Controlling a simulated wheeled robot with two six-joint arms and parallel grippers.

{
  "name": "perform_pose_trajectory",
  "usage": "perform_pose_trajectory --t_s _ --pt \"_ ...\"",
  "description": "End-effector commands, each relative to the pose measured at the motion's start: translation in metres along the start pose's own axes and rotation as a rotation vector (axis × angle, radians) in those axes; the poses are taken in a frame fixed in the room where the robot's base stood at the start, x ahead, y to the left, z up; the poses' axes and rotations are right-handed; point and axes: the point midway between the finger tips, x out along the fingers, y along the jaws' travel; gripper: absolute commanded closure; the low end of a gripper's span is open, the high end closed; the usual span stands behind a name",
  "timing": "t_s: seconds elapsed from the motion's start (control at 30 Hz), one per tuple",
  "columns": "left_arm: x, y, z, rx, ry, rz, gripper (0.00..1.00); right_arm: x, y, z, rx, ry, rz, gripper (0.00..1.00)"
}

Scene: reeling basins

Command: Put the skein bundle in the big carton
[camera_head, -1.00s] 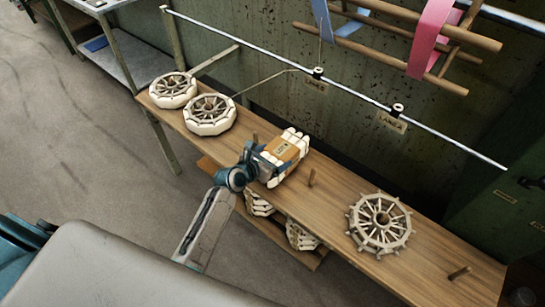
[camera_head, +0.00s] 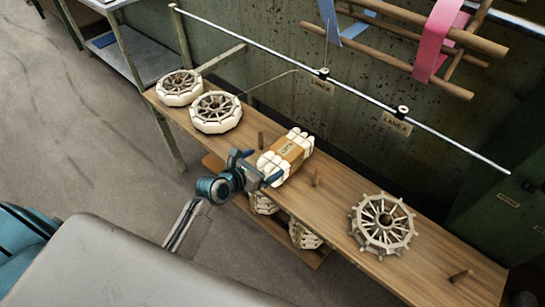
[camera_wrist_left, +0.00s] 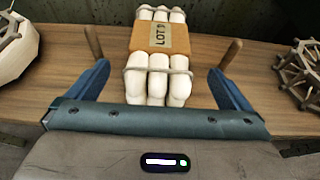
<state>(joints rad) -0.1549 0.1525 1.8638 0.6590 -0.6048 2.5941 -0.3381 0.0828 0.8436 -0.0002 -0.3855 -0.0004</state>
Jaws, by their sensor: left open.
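The skein bundle (camera_head: 287,156) is several white skeins tied with cord and wrapped in a tan paper band marked LOT. It lies on the wooden bench and also shows in the left wrist view (camera_wrist_left: 158,58). My left gripper (camera_head: 259,168) is open at the front end of the bundle. In the left wrist view its two blue fingers (camera_wrist_left: 158,86) stand apart, one on each side of the bundle's near end, with gaps and no contact. My right gripper is not in view. I see no big carton in these frames.
Two white-wound reels (camera_head: 215,112) sit at the bench's left end; a bare wooden reel (camera_head: 383,224) sits to the right. Short pegs (camera_head: 316,177) stand up from the bench (camera_head: 335,207). A metal rod (camera_head: 365,97) runs behind it. More reels (camera_head: 304,236) lie on a lower shelf.

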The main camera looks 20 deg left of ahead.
Motion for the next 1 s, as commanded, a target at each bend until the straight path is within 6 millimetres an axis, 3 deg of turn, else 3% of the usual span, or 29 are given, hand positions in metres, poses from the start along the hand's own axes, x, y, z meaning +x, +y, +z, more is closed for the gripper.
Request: perform_pose_trajectory --t_s 0.1,0.23,0.57,0.67,0.77,0.87,1.0 --pt "-0.022 0.0 0.0 0.003 0.002 -0.001 0.0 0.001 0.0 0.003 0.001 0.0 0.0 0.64" --pt "-0.037 0.0 0.0 0.001 0.001 -0.001 0.0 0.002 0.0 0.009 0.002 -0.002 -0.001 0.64" --pt "-0.043 0.0 0.0 0.002 0.0 -0.001 0.0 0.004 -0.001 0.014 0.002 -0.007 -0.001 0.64" --pt "-0.04 0.002 -0.01 0.037 0.018 0.006 0.0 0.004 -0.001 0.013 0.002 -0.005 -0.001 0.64" --pt "-0.033 0.008 -0.043 0.164 0.077 0.024 0.0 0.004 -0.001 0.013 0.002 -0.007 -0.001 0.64" --pt "-0.026 0.017 -0.1 0.39 0.184 0.031 0.0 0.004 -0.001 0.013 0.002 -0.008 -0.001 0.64" --pt "-0.026 0.023 -0.196 0.779 0.363 -0.024 0.0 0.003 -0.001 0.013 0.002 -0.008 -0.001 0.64"
